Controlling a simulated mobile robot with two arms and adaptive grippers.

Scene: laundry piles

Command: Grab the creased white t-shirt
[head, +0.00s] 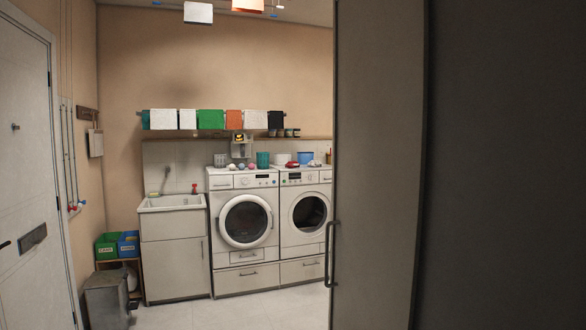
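I cannot make out a creased white t-shirt for certain in the head view. White cloths (163,119) hang in a row with coloured ones on the rail on the far wall, but they look flat and I cannot tell what they are. Another white cloth (198,13) hangs near the ceiling. Neither of my grippers shows in the view.
A grey door or cabinet panel (375,165) stands close on the right and hides that side. Two front-loading machines (245,220) and a sink cabinet (173,255) line the far wall. Green (107,246) and blue (129,244) bins are left. Some floor (255,312) is clear.

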